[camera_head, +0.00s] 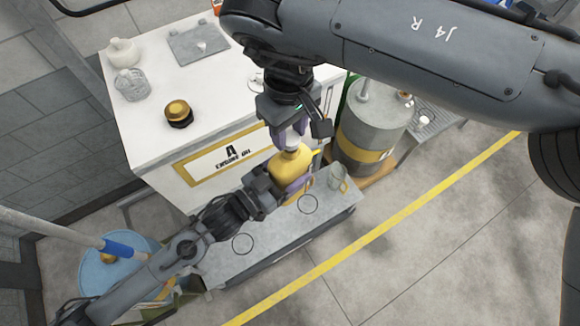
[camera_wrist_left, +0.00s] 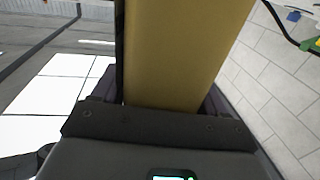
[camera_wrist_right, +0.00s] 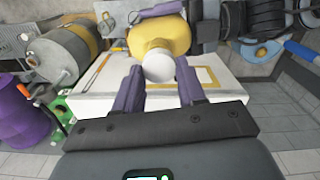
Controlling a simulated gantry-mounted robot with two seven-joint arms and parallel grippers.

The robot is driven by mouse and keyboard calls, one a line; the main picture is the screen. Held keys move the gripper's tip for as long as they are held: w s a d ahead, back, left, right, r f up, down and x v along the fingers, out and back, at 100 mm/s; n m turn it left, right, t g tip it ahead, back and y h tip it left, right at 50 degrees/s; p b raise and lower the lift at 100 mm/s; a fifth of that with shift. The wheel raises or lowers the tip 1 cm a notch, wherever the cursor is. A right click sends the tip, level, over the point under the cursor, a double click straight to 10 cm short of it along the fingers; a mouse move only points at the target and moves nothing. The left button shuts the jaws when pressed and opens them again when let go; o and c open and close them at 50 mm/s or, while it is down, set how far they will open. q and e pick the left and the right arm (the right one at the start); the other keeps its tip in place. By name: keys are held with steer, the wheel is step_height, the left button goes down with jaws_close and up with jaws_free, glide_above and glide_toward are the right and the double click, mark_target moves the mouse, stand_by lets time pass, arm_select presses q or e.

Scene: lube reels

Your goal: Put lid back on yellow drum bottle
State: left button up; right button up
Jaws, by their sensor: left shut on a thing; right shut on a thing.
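The yellow drum bottle (camera_head: 288,170) is held above the grey bench, in front of the white cabinet. My left gripper (camera_head: 284,182) is shut around its body, which fills the middle of the left wrist view (camera_wrist_left: 182,50). The white lid (camera_wrist_right: 158,67) is between the purple fingertips of my right gripper (camera_wrist_right: 158,80), which is shut on it. The lid is at the top of the bottle (camera_wrist_right: 150,32), in line with its neck. The bottle's neck is hidden behind the lid, so I cannot tell whether the lid is seated or just above it.
The white cabinet (camera_head: 150,130) carries a gold-topped jar (camera_head: 178,112), a glass jar (camera_head: 132,86) and a grey tray (camera_head: 198,45). The bench (camera_head: 275,230) holds a clear beaker (camera_head: 338,177). A large grey drum (camera_head: 370,125) stands to the right, a blue bucket (camera_head: 100,272) lower left.

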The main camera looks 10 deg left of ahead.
arm_select(q)
steer(key=shift+r, duration=0.1)
arm_select(e)
steer(key=shift+f, duration=0.1)
stand_by(0.6)
steer(key=shift+f, duration=0.8)
steer(key=shift+f, duration=0.5)
arm_select(q)
jaws_close()
arm_select(e)
steer(key=m, duration=0.4)
steer(key=shift+w+m, duration=0.1)
steer(key=shift+m, duration=0.2)
steer(key=m, duration=0.5)
steer(key=shift+d+m, duration=0.15)
steer(key=shift+m, duration=0.15)
